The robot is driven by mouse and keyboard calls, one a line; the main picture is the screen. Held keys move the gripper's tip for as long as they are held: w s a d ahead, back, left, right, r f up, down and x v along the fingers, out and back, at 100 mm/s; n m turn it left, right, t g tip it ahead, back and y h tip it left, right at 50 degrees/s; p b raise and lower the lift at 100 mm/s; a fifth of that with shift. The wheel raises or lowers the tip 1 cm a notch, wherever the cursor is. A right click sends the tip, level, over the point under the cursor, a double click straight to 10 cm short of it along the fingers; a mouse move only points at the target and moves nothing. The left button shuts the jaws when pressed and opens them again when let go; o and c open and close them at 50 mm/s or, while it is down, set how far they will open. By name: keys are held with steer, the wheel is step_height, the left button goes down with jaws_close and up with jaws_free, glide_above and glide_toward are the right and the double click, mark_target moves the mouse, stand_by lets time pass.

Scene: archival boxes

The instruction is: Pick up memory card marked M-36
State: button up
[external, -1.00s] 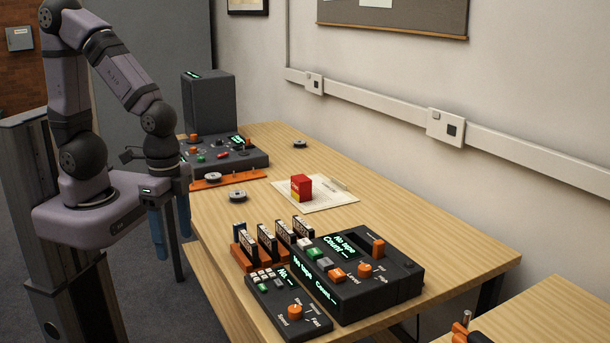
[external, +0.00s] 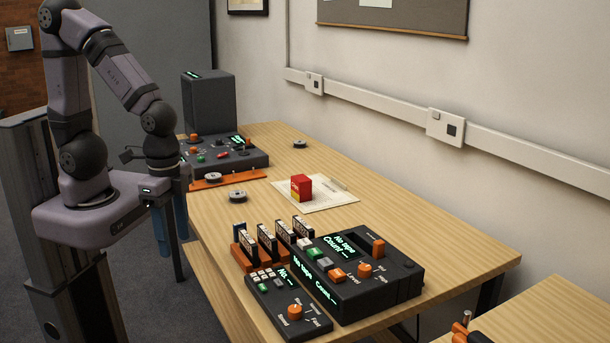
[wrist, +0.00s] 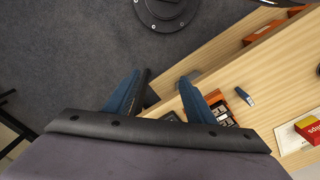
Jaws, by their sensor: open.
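Several upright black memory cards (external: 268,239) with white labels stand in an orange rack (external: 247,263) at the table's near left edge. Their markings are too small to read, so I cannot tell which is M-36. In the wrist view, the rack with cards (wrist: 228,121) is partly hidden behind my right-hand finger. My gripper (external: 173,228) hangs off the table's left side, clear of the cards. Its blue fingers are apart with nothing between them, as the wrist view also shows (wrist: 160,79).
Black consoles (external: 345,275) with orange knobs stand close right of and in front of the rack. A red box (external: 301,187) sits on a paper sheet (external: 338,197). A grey reel (external: 237,195) lies behind the rack.

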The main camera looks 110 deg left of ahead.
step_height(320, 180, up, 5)
steer(key=s+a+n+t+h+b, duration=0.1)
steer(key=a+n+t+h+b, duration=0.65)
steer(key=a+n, duration=2.05)
steer(key=t+p, duration=0.2)
steer(key=t, duration=0.1)
glide_toward(237, 227)
steer(key=shift+w+d+f+h, duration=0.15)
steer(key=shift+w+f+h, duration=0.3)
steer(key=shift+w+f, duration=0.5)
steer(key=shift+f, duration=0.35)
steer(key=shift+w+d+f+p, duration=0.2)
steer(key=shift+w+d+p, duration=0.2)
steer(key=shift+w, duration=0.15)
steer(key=shift+a+p+x, duration=0.25)
steer(key=shift+p+x, duration=0.55)
steer(key=shift+x, duration=2.2)
